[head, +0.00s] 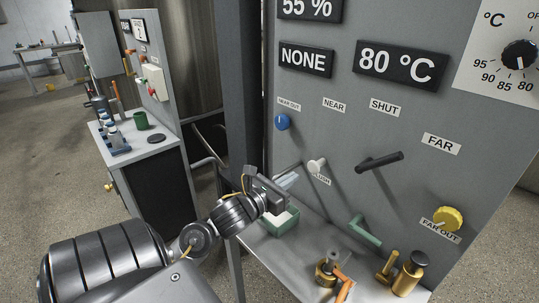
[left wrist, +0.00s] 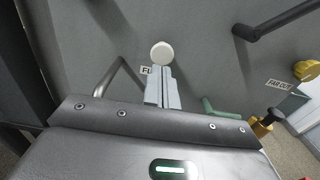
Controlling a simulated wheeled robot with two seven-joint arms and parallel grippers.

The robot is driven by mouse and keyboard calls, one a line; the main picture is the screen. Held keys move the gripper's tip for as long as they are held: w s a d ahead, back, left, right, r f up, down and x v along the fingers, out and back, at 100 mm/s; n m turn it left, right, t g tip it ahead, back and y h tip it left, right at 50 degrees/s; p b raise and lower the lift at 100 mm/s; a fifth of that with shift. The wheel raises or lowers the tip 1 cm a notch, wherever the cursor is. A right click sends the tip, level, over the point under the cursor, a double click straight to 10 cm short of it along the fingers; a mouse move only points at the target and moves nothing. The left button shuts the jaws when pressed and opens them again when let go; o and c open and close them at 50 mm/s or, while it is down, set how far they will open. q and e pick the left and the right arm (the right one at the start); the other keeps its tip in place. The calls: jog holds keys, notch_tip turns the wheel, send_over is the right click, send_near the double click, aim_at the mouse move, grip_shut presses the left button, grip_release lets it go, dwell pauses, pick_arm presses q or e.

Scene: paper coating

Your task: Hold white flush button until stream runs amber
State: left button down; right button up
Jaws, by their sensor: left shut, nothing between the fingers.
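The white flush button (head: 317,165) is a round knob on the grey panel, above a partly hidden label ending in "USH". It also shows in the left wrist view (left wrist: 162,52), just beyond my fingertips. My left gripper (head: 291,180) is shut and empty. Its fingers point at the panel to the left of and slightly below the button, with a small gap showing in the head view. In the left wrist view the closed fingers (left wrist: 161,72) line up below the button. No stream is visible. My right gripper is not in view.
A green tray (head: 281,226) sits on the ledge beneath my gripper. The panel carries a blue knob (head: 282,121), a dark lever (head: 379,161), a green lever (head: 365,230) and a yellow knob (head: 448,218). Displays read "NONE" (head: 305,59) and "80 °C" (head: 400,66).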

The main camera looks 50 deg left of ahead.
pick_arm(q)
jog(key=s+p, duration=0.3)
jog(key=s, duration=0.3)
jog(key=shift+s+d+f, duration=0.2)
jog(key=shift+d, duration=0.05)
dwell(0.4)
